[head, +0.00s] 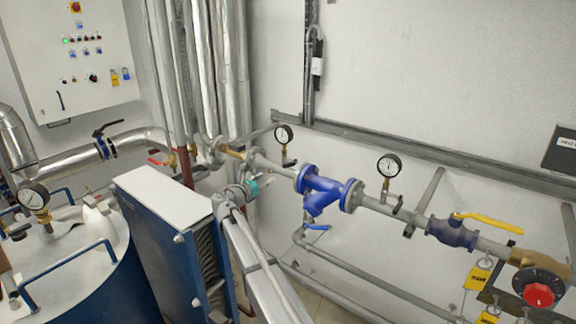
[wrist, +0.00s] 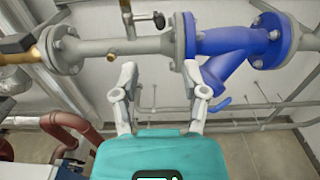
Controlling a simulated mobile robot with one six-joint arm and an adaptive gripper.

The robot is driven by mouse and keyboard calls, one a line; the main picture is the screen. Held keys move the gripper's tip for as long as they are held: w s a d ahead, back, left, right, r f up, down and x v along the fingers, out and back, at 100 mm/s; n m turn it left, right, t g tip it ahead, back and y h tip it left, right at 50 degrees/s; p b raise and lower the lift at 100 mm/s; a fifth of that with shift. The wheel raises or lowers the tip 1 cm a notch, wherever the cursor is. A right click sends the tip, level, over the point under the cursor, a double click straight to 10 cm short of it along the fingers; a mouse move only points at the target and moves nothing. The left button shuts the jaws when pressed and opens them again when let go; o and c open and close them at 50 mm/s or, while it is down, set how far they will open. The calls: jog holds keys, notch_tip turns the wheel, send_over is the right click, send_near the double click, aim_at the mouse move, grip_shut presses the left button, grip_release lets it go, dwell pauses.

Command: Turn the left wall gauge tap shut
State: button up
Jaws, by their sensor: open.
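The left wall gauge (head: 284,134) is a round white dial with a black rim. It stands on a short stem above the grey wall pipe, left of the blue strainer. Its small dark tap handle (head: 290,163) is on the stem just below the dial. In the wrist view the stem and the dark tap handle (wrist: 159,20) show at the top edge; the dial is out of frame. My gripper (wrist: 160,72) is open and empty, its two fingers spread below the pipe and apart from the tap. In the head view my teal gripper (head: 253,187) is lower left of the tap.
The blue strainer (head: 322,190) and its flanges are close right of my gripper. A second gauge (head: 389,165) stands farther right, before a yellow-handled valve (head: 488,222). A blue plate exchanger (head: 165,235) stands left of my arm. Pipes run below along the wall.

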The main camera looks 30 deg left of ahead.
aim_at(284, 167)
jog(key=w+d, duration=0.1)
jog(key=w, duration=0.8)
jog(key=w+d, duration=0.1)
jog(key=w, duration=0.3)
jog(key=shift+w+d, duration=0.25)
jog(key=shift+d, duration=0.1)
jog(key=shift+c, duration=0.3)
grip_shut()
